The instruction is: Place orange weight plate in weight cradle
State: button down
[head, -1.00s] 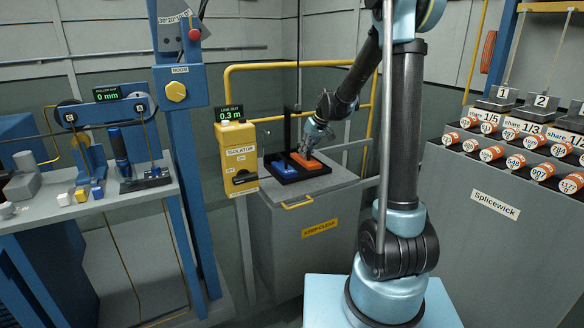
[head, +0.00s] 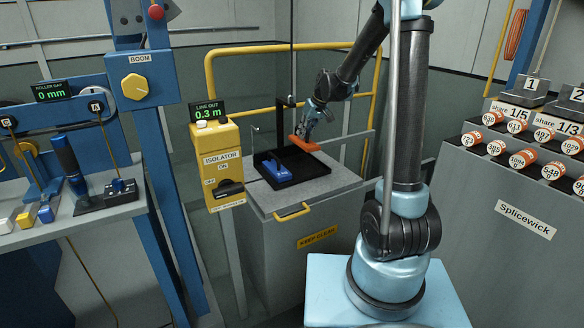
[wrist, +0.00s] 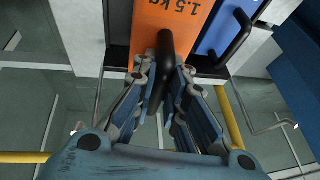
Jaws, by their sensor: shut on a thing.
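The orange weight plate (head: 306,144), marked 1.5 kg, hangs from my gripper (head: 313,122) just above the right part of a black tray (head: 310,166). The wrist view shows my gripper (wrist: 165,75) shut on the black handle of the orange plate (wrist: 172,22). A blue plate (head: 276,172) sits in the left part of the tray and also shows in the wrist view (wrist: 219,28), to the right of the orange one. A dark upright bracket (head: 283,115) stands behind the tray below a thin vertical rod; I cannot tell whether it is the weight cradle.
The tray is on a grey cabinet (head: 320,258) marked KEEP CLEAR. A yellow isolator box (head: 222,165) stands close on its left, and yellow rails (head: 235,52) run behind. A grey stand (head: 480,205) with several orange-and-white cylinders is on the right.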

jog(key=shift+w+a+r, duration=0.2)
jog(key=shift+r, duration=0.3)
jog(key=shift+h, duration=0.3)
notch_tip(320, 180, up, 7)
jog(key=shift+s+f, duration=0.1)
jog(key=shift+f, duration=0.05)
jog(key=shift+s+f, duration=0.1)
jog(key=shift+f, duration=8.7)
jog(key=c, duration=1.6)
grip_release()
